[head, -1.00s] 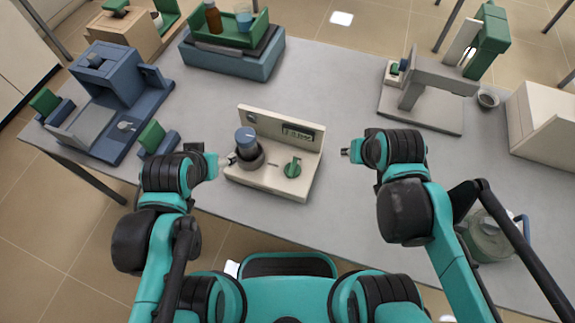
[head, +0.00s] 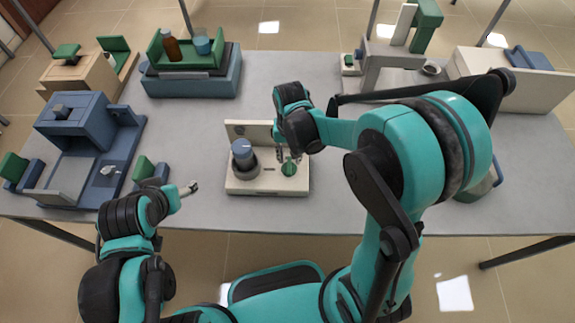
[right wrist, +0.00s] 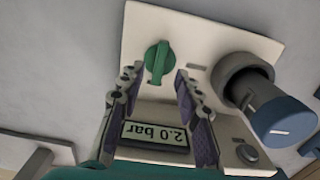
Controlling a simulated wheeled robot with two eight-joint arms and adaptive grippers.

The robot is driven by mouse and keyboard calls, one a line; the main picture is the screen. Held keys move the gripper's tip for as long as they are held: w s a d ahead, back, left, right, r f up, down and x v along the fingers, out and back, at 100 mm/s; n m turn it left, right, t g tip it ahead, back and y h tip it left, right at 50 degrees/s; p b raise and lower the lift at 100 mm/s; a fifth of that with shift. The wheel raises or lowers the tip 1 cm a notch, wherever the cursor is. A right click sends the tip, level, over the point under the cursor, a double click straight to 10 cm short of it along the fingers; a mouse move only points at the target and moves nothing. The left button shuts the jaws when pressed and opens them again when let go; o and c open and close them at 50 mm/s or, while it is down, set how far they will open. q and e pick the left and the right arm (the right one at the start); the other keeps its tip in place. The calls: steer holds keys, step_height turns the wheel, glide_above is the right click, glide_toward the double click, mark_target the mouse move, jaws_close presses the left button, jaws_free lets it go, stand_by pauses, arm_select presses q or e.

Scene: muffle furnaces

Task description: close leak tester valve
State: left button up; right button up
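The leak tester (head: 262,184) is a cream unit with a flat base and an upright back panel, in the middle of the table. Its green valve knob (head: 289,169) sits on the right of the base; in the right wrist view the green knob (right wrist: 158,62) lies just beyond the fingertips. A grey chamber with a blue-topped cylinder (head: 243,153) stands on the left of the base. The display (right wrist: 156,135) reads 2.0 bar. My right gripper (head: 284,155) is open above the knob, its fingers (right wrist: 152,85) apart and empty. My left gripper (head: 190,188) is left of the tester; its fingers are too small to judge.
A blue press-like machine (head: 80,140) stands at the left. A blue device with a green tray (head: 190,65) holding a brown bottle (head: 171,45) is behind. A grey stand (head: 385,65) and a cream box (head: 515,85) are at the back right. The table's front centre is clear.

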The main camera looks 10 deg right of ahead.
mark_target(289, 166)
step_height(289, 166, down, 5)
steer(key=shift+r+b, duration=0.1)
steer(key=shift+b, duration=0.6)
jaws_close()
